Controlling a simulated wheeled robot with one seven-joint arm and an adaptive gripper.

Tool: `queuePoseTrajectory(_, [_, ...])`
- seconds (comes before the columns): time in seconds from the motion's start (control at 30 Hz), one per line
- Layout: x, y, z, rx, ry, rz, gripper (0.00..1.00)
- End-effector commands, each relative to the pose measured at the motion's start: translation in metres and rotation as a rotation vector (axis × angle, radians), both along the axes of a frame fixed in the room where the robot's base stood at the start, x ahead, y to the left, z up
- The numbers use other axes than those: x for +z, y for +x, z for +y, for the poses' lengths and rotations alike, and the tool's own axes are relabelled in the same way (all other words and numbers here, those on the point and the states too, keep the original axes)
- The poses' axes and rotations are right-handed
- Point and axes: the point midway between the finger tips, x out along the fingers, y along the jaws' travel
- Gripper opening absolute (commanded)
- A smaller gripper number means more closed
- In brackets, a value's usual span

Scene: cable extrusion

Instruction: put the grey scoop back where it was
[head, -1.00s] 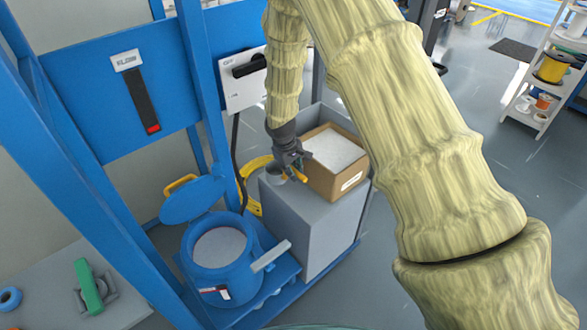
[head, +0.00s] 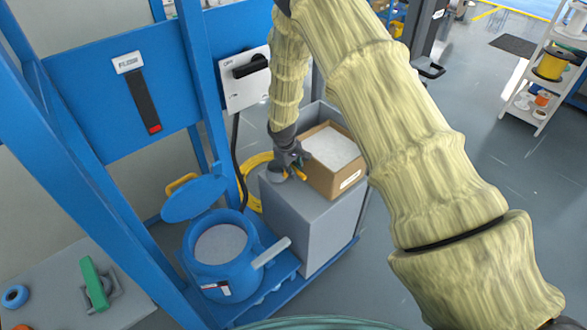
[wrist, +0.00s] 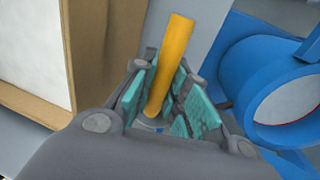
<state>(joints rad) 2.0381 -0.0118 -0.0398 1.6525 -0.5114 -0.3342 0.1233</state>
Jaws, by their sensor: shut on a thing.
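My gripper (head: 292,168) is shut on the orange-yellow handle (wrist: 172,62) of the grey scoop. The grey scoop (head: 278,176) shows in the head view at the left end of the gripper, over or on the left part of the grey block's top (head: 290,196). I cannot tell if the scoop touches that top. In the wrist view the handle runs up between the teal finger pads, and the scoop's bowl is mostly hidden below them.
An open cardboard box of white granules (head: 322,178) stands on the block, right of my gripper. A blue hopper (head: 222,270) with white contents and a raised lid (head: 195,199) stands to the left. Blue posts (head: 200,75) and a switch panel (head: 243,80) are behind.

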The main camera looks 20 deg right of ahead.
Motion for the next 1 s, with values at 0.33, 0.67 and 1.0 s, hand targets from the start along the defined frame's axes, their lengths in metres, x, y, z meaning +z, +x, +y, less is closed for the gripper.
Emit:
queuePoseTrajectory(0.33, [-0.002,0.000,0.000,0.000,0.000,0.000,0.37])
queuePoseTrajectory(0.67, [0.001,0.000,0.000,0.000,0.000,0.000,0.37])
queuePoseTrajectory(1.0, [0.034,-0.002,0.007,-0.001,0.001,-0.002,0.37])
